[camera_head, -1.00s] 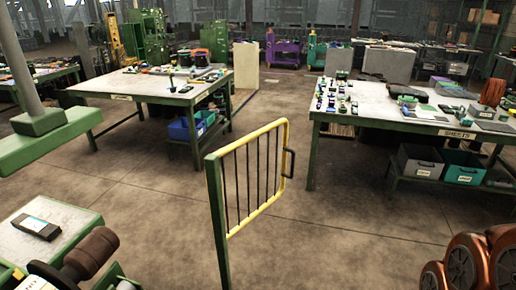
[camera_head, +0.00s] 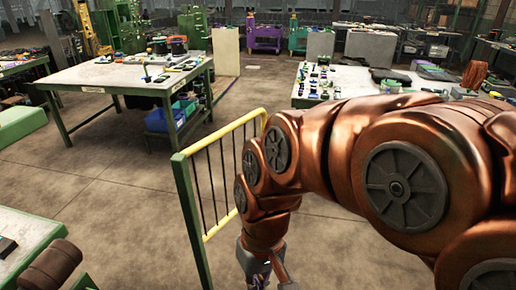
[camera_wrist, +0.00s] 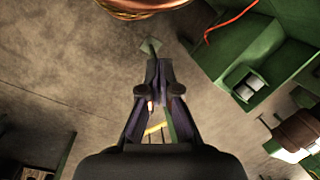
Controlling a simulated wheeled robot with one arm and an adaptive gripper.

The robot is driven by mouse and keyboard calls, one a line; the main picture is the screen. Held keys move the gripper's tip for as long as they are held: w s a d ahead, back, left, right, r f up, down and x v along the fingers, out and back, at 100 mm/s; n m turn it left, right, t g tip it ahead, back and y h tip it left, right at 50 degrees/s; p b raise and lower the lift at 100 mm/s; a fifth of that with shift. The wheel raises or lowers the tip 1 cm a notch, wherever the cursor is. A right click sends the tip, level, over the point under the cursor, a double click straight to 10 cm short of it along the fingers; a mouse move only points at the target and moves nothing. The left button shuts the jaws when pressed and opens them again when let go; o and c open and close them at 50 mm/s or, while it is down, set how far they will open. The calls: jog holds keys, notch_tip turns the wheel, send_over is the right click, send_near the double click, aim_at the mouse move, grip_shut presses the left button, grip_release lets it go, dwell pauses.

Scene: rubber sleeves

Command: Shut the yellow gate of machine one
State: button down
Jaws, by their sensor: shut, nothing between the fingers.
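The yellow gate (camera_head: 222,133) has dark upright bars and joins a green post (camera_head: 191,215) in the head view. It swings out from the post toward the back right. My gripper (camera_head: 264,280) is low in the head view, right of the gate, partly cut off by the lower edge. In the wrist view my gripper (camera_wrist: 157,70) points at the floor, its fingers together and empty. A small yellow piece of the gate (camera_wrist: 155,128) shows between the finger links.
Green machinery (camera_wrist: 265,62) with a red cable lies at the upper right of the wrist view. A workbench (camera_head: 125,72) stands at the back left and another (camera_head: 345,80) behind my arm. Bare floor (camera_head: 120,190) lies left of the gate.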

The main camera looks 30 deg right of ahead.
jog(key=w+m+t+y+b, duration=0.2)
jog(key=w+t+y+b, duration=0.15)
jog(key=w, duration=1.05)
jog(key=w+d+r+m+t+y+b, duration=0.2)
jog(key=w+d+m+t+y+b, duration=0.1)
jog(key=w+d, duration=0.55)
jog(key=w+d+f+m+t+h+b, duration=0.1)
jog(key=w+d+m+t, duration=0.2)
jog(key=d, duration=0.6)
jog(key=w+d+m+t+h+b, duration=0.1)
jog(key=w+d+m+t+b, duration=0.15)
jog(key=d, duration=0.65)
jog(key=w+d+f+m+t, duration=0.1)
jog(key=w+d+m+t, duration=0.15)
jog(key=d, duration=0.65)
jog(key=r+p+x, duration=0.1)
jog(key=p+x, duration=0.1)
jog(key=x, duration=1.1)
jog(key=shift+w+r, duration=0.2)
jog(key=shift+w, duration=0.2)
jog(key=shift+w+d+n, duration=0.1)
jog(key=shift+n, duration=0.2)
